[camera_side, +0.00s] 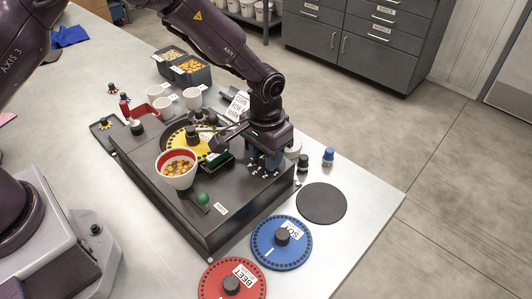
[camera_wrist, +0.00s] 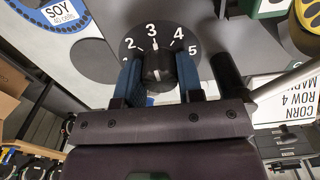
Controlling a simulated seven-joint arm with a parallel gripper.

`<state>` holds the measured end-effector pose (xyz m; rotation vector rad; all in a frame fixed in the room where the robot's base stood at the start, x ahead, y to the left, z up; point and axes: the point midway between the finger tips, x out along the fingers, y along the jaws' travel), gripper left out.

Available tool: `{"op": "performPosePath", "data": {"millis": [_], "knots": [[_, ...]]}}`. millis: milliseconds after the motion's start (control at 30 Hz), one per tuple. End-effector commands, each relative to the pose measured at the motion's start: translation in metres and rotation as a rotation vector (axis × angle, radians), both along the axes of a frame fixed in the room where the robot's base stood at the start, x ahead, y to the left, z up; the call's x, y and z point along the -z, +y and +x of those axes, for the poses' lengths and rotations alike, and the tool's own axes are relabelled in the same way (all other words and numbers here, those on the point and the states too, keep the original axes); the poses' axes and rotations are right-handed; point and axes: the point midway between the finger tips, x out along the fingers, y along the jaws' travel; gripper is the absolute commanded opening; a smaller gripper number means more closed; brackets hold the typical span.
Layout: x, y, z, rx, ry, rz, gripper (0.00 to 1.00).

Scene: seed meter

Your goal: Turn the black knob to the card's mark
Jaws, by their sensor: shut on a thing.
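The black knob (camera_wrist: 157,68) sits in the middle of a dark dial (camera_wrist: 130,47) with white numerals 2, 3, 4 and 5 visible. A small white line at the knob's far edge appears to point near the 3. My gripper (camera_wrist: 160,74) is shut on the knob, one blue finger on each side. In the side view my gripper (camera_side: 265,160) reaches down over the right end of the dark machine, and its fingers hide the knob. The card (camera_wrist: 286,88) shows at the right of the wrist view, partly cut off, reading "CORN ROW 4". It stands behind the machine (camera_side: 239,104) in the side view.
A red-rimmed cup (camera_side: 177,170) of yellow-orange seeds and a green ball knob (camera_side: 202,198) are on the machine, left of my gripper. A yellow disc (camera_side: 178,141) lies behind the cup. Blue (camera_side: 262,252) and red (camera_side: 215,282) discs lie in front. Small bottles (camera_side: 328,156) stand right.

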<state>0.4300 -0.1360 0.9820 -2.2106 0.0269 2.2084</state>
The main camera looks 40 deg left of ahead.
Motion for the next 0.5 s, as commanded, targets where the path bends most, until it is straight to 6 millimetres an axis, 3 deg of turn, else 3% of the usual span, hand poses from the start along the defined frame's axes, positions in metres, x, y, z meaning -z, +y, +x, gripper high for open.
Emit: {"op": "performPosePath", "data": {"millis": [133,167,233,500], "knots": [[0.0002,-0.0002,-0.0013,0.000,0.005,0.000,0.11],[0.0002,-0.0002,-0.0013,-0.001,0.005,0.000,0.41],[0.0002,-0.0002,-0.0011,-0.001,0.004,0.000,0.57],[-0.0001,-0.0001,-0.0005,-0.001,0.002,0.000,0.60]]}}
